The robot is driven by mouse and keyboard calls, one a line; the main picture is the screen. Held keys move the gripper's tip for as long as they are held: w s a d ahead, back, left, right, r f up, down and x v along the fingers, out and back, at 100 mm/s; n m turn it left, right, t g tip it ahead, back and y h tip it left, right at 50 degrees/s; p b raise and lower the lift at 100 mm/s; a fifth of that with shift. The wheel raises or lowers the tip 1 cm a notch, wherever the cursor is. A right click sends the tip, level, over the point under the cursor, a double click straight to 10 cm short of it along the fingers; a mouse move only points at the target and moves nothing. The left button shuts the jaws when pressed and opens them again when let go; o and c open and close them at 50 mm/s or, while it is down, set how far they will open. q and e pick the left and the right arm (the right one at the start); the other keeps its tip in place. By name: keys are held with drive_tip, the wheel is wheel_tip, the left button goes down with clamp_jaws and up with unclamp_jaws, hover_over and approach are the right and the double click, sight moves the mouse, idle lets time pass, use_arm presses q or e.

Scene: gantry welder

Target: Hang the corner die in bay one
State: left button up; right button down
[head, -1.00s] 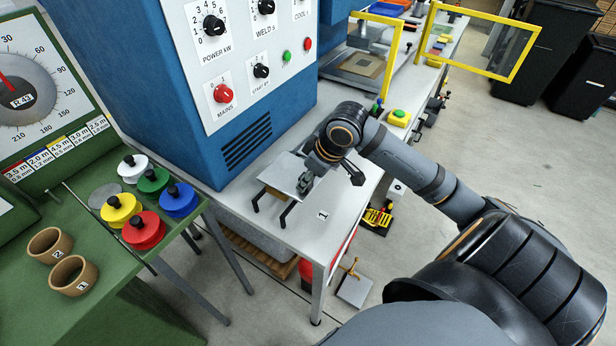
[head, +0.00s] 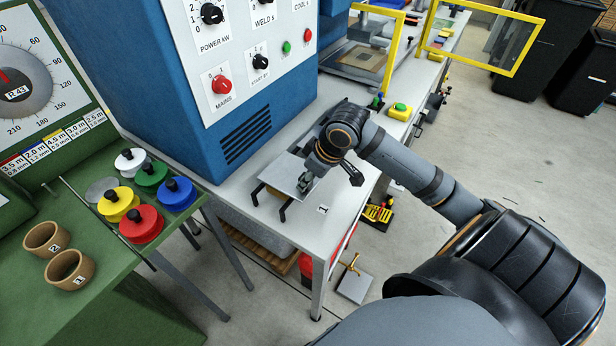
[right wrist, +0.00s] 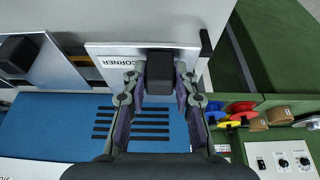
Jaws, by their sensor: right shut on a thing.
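The corner die is a light grey plate (head: 284,172) with a CORNER label, which shows upside down in the right wrist view (right wrist: 125,62). My right gripper (head: 305,182) is shut on the die's black block-shaped grip (right wrist: 160,73). The plate is at the near end of the grey bench, by two black bracket arms (head: 283,212). Whether it touches or rests on them I cannot tell. A label 1 (head: 322,209) marks the bench top beside the brackets. My left gripper is out of view.
The blue welder cabinet (head: 220,110) stands behind the die. A green table (head: 130,275) at the left holds several coloured spools and two brown rings (head: 70,270). Another plate with a black block (right wrist: 18,52) is at the wrist view's left. A yellow-framed guard (head: 478,45) is farther back.

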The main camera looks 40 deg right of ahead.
drive_tip(key=shift+f+b, duration=0.65)
drive_tip(key=shift+f, duration=0.6)
drive_tip(key=c, duration=1)
unclamp_jaws()
wheel_tip(320, 180, up, 10)
drive_tip(key=shift+r, duration=0.1)
